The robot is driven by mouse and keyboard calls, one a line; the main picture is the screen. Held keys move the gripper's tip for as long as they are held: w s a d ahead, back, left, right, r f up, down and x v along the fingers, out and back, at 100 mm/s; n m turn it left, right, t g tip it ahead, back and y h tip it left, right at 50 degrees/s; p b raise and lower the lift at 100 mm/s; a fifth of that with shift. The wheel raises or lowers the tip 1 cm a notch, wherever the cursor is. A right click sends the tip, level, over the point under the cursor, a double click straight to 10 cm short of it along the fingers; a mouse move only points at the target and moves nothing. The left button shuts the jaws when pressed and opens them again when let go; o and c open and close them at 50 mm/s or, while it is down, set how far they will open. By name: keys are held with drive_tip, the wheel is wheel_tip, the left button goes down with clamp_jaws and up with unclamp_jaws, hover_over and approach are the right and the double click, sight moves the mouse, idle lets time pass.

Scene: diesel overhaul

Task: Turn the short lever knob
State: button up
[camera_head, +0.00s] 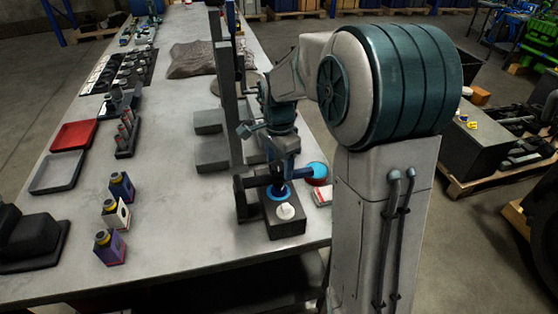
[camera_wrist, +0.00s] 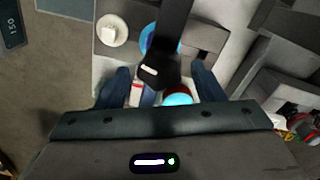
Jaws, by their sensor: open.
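A white round knob (camera_head: 286,211) with a small raised piece sits on the near end of a dark grey block (camera_head: 283,230) at the table's edge. It also shows at upper left in the wrist view (camera_wrist: 112,30). A blue ring (camera_head: 270,193) lies beside it on the block, partly hidden by a dark horizontal bar (camera_wrist: 175,25). My gripper (camera_head: 283,177) points down over the block. In the wrist view my gripper (camera_wrist: 157,78) is open, with the bar's black end between or below its fingers. The white knob lies outside the fingers; I cannot tell their contact with the bar.
A cyan ball (camera_head: 316,170) above a red part stands right of my gripper, close to it. A red-and-white box (camera_head: 323,197) lies nearby. A tall grey post (camera_head: 226,100) rises left of the arm.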

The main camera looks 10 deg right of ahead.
drive_tip(key=c, duration=1)
